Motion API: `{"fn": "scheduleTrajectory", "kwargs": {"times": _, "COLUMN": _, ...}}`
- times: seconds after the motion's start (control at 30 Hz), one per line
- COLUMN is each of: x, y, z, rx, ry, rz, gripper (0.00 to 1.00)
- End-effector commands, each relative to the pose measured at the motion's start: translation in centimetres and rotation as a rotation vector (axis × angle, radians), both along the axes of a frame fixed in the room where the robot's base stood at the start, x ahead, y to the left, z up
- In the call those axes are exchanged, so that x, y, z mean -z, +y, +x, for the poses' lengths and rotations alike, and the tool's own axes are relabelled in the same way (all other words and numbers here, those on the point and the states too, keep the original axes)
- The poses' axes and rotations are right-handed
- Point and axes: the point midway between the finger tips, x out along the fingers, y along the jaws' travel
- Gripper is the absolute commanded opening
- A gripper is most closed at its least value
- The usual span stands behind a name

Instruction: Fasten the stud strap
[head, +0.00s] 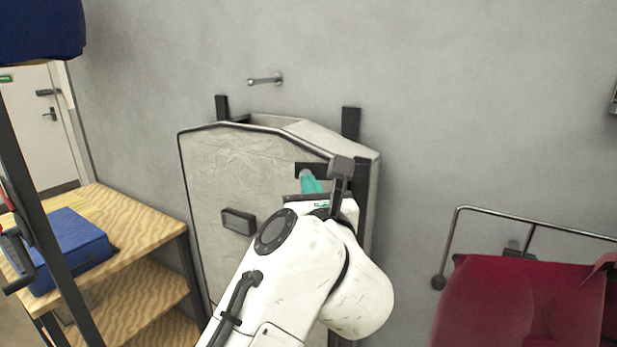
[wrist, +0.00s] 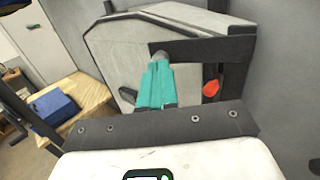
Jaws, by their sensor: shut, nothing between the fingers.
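A dark strap (wrist: 205,48) runs across the upper right of a pale grey, box-like case in the wrist view, and its left end lies at my fingertips. The strap also shows in the head view (head: 309,167), partly behind my arm. My gripper (wrist: 160,64) has teal fingers that are closed together at the strap's left end, with nothing visibly held. In the head view only a little of the gripper (head: 306,174) shows. A small grey rounded piece sits at the fingertips; I cannot tell if it is the stud. Contact between fingers and strap is unclear.
The case (head: 225,165) stands against the grey wall, with a dark handle (head: 238,221) on its front. A red piece (wrist: 211,89) sits below the strap. A wooden shelf (head: 135,228) with a blue case (head: 68,245) is left; a dark red seat (head: 520,300) is right.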

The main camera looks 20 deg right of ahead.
Motion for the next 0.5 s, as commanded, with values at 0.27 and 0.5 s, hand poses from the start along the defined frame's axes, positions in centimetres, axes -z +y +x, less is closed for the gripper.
{"fn": "scheduleTrajectory", "kwargs": {"times": 0.27, "x": 0.0, "y": -0.24, "z": 0.87, "rx": 0.0, "ry": 0.0, "rz": -0.001, "gripper": 0.0}}
{"fn": "scheduleTrajectory", "kwargs": {"times": 0.5, "x": 0.03, "y": -0.21, "z": 0.88, "rx": 0.0, "ry": 0.0, "rz": 0.0, "gripper": 0.0}}
